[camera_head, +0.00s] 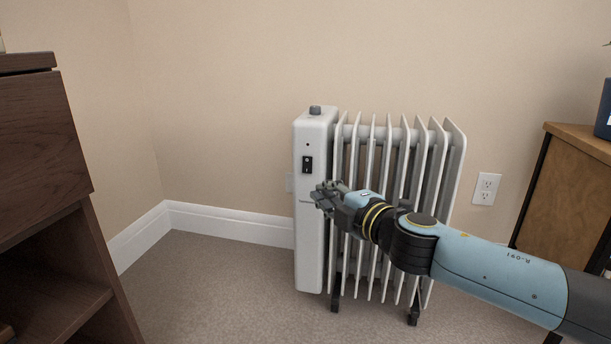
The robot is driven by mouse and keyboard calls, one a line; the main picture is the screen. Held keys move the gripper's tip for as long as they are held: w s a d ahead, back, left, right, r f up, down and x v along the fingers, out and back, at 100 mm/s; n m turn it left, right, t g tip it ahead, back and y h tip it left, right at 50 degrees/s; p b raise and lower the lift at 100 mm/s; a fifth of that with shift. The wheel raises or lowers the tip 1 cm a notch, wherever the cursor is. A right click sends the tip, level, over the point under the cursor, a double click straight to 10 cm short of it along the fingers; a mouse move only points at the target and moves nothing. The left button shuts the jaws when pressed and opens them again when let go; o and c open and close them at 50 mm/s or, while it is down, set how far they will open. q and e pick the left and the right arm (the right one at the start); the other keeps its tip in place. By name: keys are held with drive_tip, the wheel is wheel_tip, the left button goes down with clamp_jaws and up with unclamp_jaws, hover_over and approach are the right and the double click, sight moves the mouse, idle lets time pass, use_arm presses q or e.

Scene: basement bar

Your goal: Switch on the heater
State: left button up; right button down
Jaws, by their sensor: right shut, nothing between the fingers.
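The heater (312,240) is a white oil-filled radiator with tall fins, standing on the carpet by the back wall. A black rocker switch (307,164) is on the front of its control column, with a small dark dot above it. A grey knob (315,110) sits on top of the column. My right gripper (322,194) is shut and empty, in front of the column a little below and to the right of the switch. The arm hides part of the fins. I cannot tell whether the fingers touch the heater. My left gripper is not in view.
A dark wooden cabinet (45,150) stands at the left. A brown wooden cabinet (575,185) with a dark blue pot (604,110) is at the right. A wall outlet (486,188) is right of the heater. The carpet (215,290) between the left cabinet and heater is clear.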

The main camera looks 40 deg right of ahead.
drive_tip(key=p, duration=0.2)
approach(307, 165)
drive_tip(key=w+a, duration=0.5)
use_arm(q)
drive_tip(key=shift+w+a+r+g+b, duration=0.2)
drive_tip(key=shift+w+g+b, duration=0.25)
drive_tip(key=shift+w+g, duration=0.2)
use_arm(e)
drive_tip(key=shift+w+d+f, duration=0.4)
drive_tip(key=shift+w+d, duration=0.15)
drive_tip(key=shift+d, duration=0.3)
drive_tip(key=shift+w+d+f, duration=0.35)
drive_tip(key=shift+w+d, duration=0.15)
drive_tip(key=shift+d, duration=0.3)
